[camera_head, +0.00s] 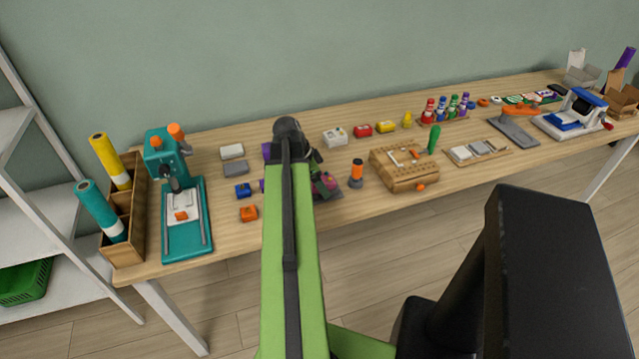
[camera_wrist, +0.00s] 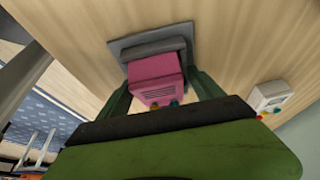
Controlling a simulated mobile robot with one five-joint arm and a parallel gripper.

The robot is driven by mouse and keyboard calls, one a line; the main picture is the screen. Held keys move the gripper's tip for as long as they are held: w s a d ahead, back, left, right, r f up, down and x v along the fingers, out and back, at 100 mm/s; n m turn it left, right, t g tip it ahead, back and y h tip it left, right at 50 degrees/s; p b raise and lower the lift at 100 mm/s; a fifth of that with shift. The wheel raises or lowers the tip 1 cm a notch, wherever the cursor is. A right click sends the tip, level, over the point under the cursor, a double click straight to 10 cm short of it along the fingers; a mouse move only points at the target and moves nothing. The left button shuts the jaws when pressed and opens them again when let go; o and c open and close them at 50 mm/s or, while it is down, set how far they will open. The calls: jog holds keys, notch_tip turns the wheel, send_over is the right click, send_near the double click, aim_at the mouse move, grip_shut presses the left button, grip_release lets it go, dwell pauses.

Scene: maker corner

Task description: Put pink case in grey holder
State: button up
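The pink case (camera_wrist: 154,72) is a vented box between the two green fingers of my gripper (camera_wrist: 158,80). The fingers lie close against its two sides. The case's far end meets the grey holder (camera_wrist: 122,51), a flat plate with a raised block on the wooden table. How deep the case sits in the holder is hidden. In the head view, my arm covers most of the gripper; a bit of the pink case (camera_head: 328,181) shows to its right, over the grey holder (camera_head: 331,194).
An orange-and-grey post (camera_head: 356,173) and a wooden box (camera_head: 403,172) stand to the right. A white device (camera_head: 335,137) lies behind.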

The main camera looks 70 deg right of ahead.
jog(key=shift+r, duration=0.1)
jog(key=p+v, duration=1.1)
jog(key=shift+w+r, duration=0.15)
jog(key=shift+r, duration=0.2)
jog(key=shift+a, duration=0.15)
